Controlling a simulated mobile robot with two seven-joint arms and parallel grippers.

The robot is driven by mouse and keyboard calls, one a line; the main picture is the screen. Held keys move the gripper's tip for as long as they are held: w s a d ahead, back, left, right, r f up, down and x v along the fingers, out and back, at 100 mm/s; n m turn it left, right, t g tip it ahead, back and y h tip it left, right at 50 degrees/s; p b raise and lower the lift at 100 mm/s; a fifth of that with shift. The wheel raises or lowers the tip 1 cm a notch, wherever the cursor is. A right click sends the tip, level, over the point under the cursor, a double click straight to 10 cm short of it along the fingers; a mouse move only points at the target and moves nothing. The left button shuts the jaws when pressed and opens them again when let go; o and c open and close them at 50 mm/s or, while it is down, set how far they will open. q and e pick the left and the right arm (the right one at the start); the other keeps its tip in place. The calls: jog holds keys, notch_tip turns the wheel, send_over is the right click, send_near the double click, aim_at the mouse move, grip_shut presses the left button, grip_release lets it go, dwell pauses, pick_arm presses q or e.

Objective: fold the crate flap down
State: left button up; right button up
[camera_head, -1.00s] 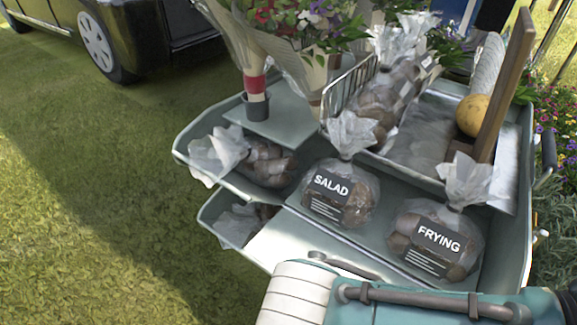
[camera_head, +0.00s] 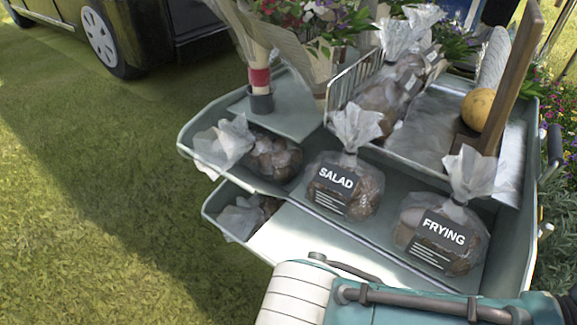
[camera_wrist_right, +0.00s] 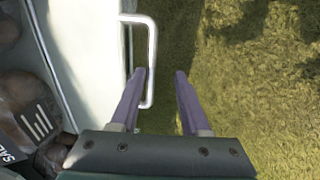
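The crate flap (camera_head: 300,238) is a pale grey panel along the crate's near side in the head view; my arm hides part of it. In the right wrist view the flap (camera_wrist_right: 88,50) runs along the left, with a pale U-shaped handle (camera_wrist_right: 152,50) on its edge. My right gripper (camera_wrist_right: 160,75) is open. Its two purple fingers lie either side of the handle's outer bar in the picture; I cannot tell whether they touch it. My left gripper is not in view.
The grey crate (camera_head: 190,150) holds bagged potatoes labelled SALAD (camera_head: 345,188) and FRYING (camera_head: 440,235), and a wire basket (camera_head: 350,85). Wrapped flowers (camera_head: 300,35) stand at the back. Open grass (camera_head: 90,210) lies to the left, with a parked vehicle (camera_head: 110,35) beyond.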

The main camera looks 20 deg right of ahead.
notch_tip(320, 180, up, 10)
jog(key=s+a+p, duration=0.1)
jog(key=p, duration=0.7)
jog(key=shift+s+a, duration=0.15)
jog(key=shift+a, duration=0.15)
jog(key=shift+f, duration=0.1)
